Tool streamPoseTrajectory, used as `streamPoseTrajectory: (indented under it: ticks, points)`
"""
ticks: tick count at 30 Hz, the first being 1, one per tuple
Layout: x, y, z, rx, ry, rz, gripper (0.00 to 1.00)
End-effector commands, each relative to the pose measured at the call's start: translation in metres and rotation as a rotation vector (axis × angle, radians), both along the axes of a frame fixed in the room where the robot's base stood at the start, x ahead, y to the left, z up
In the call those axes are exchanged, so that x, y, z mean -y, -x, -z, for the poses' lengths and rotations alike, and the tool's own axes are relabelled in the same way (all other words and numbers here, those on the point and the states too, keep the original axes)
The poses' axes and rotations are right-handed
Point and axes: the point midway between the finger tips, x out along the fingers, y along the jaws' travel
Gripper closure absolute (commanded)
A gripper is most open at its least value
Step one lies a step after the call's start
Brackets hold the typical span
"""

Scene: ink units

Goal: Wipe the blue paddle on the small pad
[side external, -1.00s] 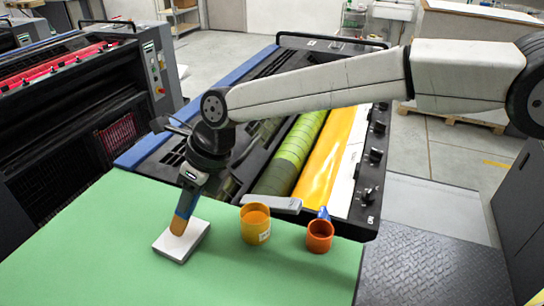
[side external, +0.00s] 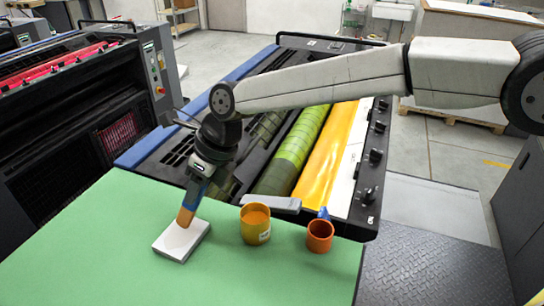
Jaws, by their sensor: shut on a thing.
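My gripper (side external: 201,178) points down over the near-left part of the green table and is shut on the blue paddle (side external: 196,192). The paddle is blue near the jaws and orange-brown at its lower end, and it tilts down to the left. Its lower end meets or hovers just over the far edge area of the small white pad (side external: 178,243); I cannot tell if they touch. The pad lies flat on the table, and its top looks mostly clean.
A yellow tin (side external: 255,229) with an orange-brown top stands right of the pad. An orange cup (side external: 320,238) is farther right, with a small blue piece (side external: 323,213) at its back. The green table (side external: 110,240) is clear left of the pad. A press with rollers (side external: 297,150) stands behind.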

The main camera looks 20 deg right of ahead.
Motion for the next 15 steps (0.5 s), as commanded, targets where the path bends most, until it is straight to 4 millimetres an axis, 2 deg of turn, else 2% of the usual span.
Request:
streamPoseTrajectory:
  ticks: [15]
  points:
    - [0.012, -0.01, 0.003, -0.001, 0.003, 0.0, 1.0]
